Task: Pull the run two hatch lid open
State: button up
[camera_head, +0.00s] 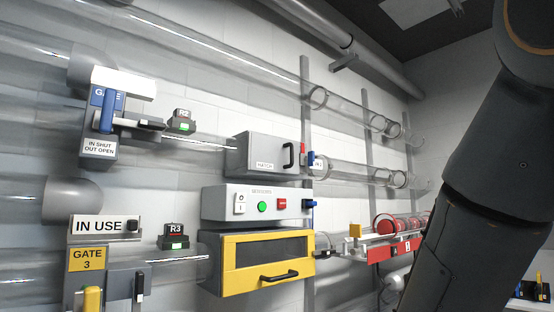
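The run two hatch is a grey box (252,150) on the middle clear tube, in line with the R2 marker (182,114). Its front face carries a white HATCH label (264,165) and a black upright handle (288,155) near the right edge. The lid looks shut. My arm crosses the right side of the view, well to the right of the hatch and apart from it. My gripper is out of view, so its state does not show.
Below the hatch are a control box (221,205) with green and red buttons and a yellow-framed box (212,275) with a black handle. The blue gate 2 valve (97,97) is left, GATE 3 (88,259) lower left. Red carriers (384,224) lie on a rack at right.

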aim_at(267, 154)
jog(key=z, duration=0.15)
jog(key=k, duration=0.4)
jog(key=u, duration=0.8)
jog(key=i, duration=0.75)
jog(key=z, duration=0.65)
